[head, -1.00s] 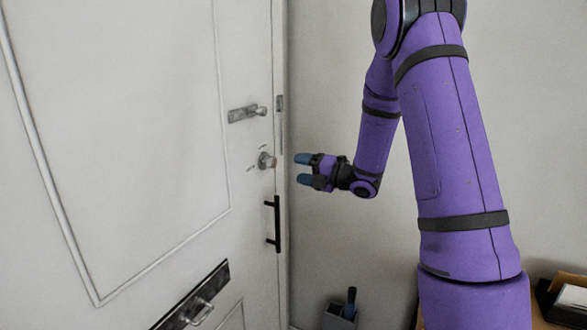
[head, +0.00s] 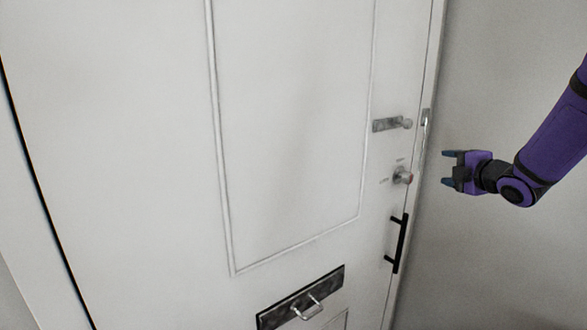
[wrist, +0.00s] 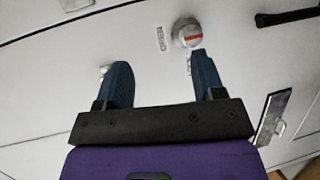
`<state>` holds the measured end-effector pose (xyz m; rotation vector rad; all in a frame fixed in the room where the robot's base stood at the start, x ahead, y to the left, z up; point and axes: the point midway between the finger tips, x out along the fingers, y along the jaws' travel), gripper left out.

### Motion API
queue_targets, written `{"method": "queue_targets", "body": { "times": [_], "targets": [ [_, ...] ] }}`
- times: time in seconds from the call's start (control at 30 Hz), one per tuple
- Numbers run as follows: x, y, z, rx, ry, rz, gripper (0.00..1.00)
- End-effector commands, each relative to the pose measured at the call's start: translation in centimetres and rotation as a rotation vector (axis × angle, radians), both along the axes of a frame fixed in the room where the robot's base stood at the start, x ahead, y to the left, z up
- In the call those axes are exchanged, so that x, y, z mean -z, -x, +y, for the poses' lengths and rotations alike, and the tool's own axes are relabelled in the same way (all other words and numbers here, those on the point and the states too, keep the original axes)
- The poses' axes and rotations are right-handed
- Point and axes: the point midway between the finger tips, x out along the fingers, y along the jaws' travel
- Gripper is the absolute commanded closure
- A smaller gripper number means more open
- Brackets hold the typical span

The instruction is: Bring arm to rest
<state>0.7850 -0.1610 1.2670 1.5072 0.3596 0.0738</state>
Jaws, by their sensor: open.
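My purple arm (head: 555,125) reaches in from the right edge in the head view. My gripper (head: 447,168) is open and empty, with two blue-tipped fingers pointing left toward a white door (head: 290,110). It is to the right of a round metal knob (head: 402,175), with a gap in the picture between them. In the wrist view my gripper (wrist: 158,80) shows its two fingers spread apart with nothing between them. The knob (wrist: 187,32), with a red mark, is beyond the right fingertip.
A metal latch (head: 392,124) is above the knob and a black bar handle (head: 397,243) below it. A dark plate with a metal pull (head: 308,306) is lower on the door. A plain grey wall (head: 490,70) is to the right, behind the arm.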

Motion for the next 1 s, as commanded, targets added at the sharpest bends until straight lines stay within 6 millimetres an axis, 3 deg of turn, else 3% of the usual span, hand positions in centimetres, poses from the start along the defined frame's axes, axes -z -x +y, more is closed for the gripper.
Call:
{"method": "queue_targets", "body": {
  "times": [0.03,0.2,0.43,0.7,1.0],
  "targets": [
    [-1.4,0.7,0.2,0.056,-0.037,0.029,0.37],
    [-4.1,3.8,0.1,0.268,-0.200,0.154,0.37],
    [-6.4,10.1,0.8,0.541,-0.472,0.317,0.37],
    [-6.9,19.7,3.3,0.831,-0.819,0.529,0.37],
    [-5.7,31.0,7.5,1.102,-1.138,0.793,0.37]
  ]
}}
